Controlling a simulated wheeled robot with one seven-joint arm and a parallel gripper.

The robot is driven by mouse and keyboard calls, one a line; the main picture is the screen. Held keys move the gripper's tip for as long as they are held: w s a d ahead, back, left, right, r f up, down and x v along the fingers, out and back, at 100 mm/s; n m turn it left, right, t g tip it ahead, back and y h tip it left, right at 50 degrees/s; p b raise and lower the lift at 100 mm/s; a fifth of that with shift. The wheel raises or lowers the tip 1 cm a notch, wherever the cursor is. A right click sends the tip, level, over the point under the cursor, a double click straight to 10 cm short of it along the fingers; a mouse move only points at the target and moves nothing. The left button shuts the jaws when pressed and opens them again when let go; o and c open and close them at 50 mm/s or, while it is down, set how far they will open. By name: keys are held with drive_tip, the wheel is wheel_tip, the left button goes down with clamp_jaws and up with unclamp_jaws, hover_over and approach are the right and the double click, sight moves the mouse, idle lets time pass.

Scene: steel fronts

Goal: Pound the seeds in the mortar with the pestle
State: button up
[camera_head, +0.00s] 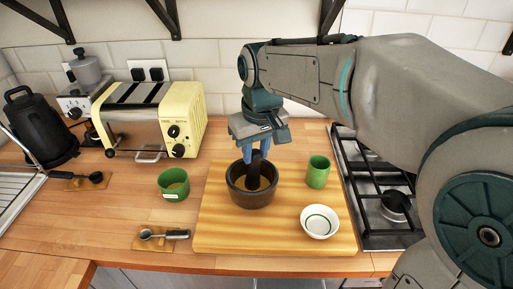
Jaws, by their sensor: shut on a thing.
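A dark mortar (252,197) stands on the wooden cutting board (222,236), with brownish contents partly showing inside. My gripper (256,152) is above the mortar, with its blue fingers pointing down. It is shut on the dark pestle (254,170), which stands roughly upright with its lower end inside the mortar. The pestle's tip and most of the seeds are hidden by the mortar's rim and the gripper. Whether the tip touches the bottom cannot be told.
On the board, a green cup (318,172) and a white bowl (320,222) stand right of the mortar. A green bowl (173,185) and a spoon (165,234) are left. A gas hob (394,208) is right; a yellow toaster (152,117) and black kettle (38,127) stand behind left.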

drive_tip(key=shift+f, duration=0.3)
drive_tip(key=shift+r+p, duration=1.3)
drive_tip(key=shift+r, duration=0.4)
drive_tip(key=shift+f, duration=0.15)
idle(0.4)
wheel_tip(320, 180, up, 8)
drive_tip(key=p, duration=0.6)
drive_tip(key=shift+r+p, duration=0.25)
drive_tip(key=shift+p, duration=0.15)
